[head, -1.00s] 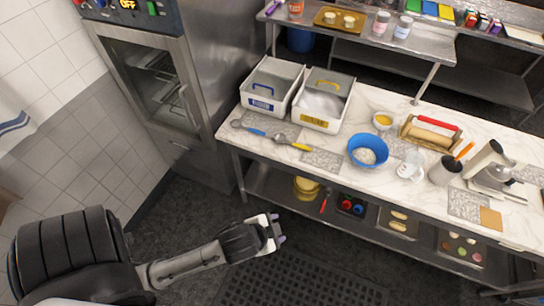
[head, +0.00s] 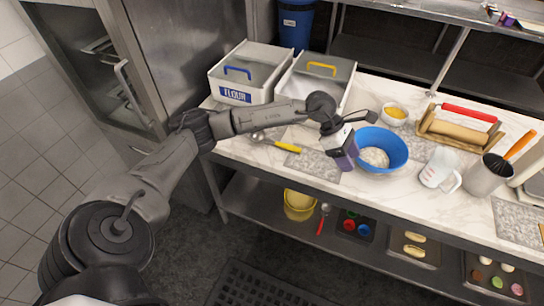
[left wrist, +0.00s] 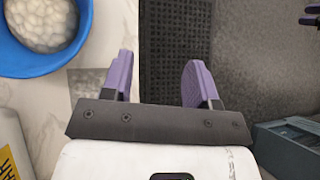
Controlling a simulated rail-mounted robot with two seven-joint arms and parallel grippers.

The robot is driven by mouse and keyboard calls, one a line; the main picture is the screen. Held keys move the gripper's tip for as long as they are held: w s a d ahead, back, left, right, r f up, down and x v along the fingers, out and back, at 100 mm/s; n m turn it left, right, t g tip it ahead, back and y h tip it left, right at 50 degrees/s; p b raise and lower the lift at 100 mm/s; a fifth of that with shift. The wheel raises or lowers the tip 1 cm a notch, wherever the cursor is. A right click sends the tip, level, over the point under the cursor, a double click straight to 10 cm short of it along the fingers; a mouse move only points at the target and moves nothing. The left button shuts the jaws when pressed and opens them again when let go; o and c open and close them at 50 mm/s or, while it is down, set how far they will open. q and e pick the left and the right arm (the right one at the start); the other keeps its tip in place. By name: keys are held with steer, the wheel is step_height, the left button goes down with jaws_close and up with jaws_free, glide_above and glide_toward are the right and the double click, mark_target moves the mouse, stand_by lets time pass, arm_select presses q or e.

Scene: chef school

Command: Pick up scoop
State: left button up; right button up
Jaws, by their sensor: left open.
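A scoop with a yellow handle (head: 287,147) lies on the marble counter, its metal head (head: 258,136) toward the left. It is not seen in the left wrist view. My left gripper (head: 343,161) hangs over the counter's front part, right of the yellow scoop and just left of the blue bowl (head: 380,140). In the left wrist view its two purple fingers are apart with nothing between them (left wrist: 158,76).
Two white bins, the flour bin (head: 249,97) and one with a yellow handle (head: 321,66), stand behind my left forearm. A yellow-filled bowl (head: 395,114), rolling pin (head: 457,132), measuring jug (head: 439,168) and utensil pot (head: 488,176) stand to the right. A floor mat (head: 268,286) lies in front.

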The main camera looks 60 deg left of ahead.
arm_select(q)
steer(key=s+a+f+g+y+b, duration=0.1)
steer(key=a+f+g+y+b, duration=0.2)
steer(key=a, duration=0.9)
steer(key=y+b, duration=0.5)
glide_above(288, 145)
steer(key=shift+n+g, duration=0.4)
step_height(288, 145, down, 5)
steer(key=shift+a+f, duration=0.1)
steer(key=shift+f, duration=0.65)
steer(key=shift+f+b, duration=0.75)
steer(key=shift+f, duration=1.65)
arm_select(e)
step_height(288, 145, down, 11)
steer(key=shift+a, duration=0.2)
steer(key=shift+w+f, duration=0.1)
steer(key=shift+w, duration=0.05)
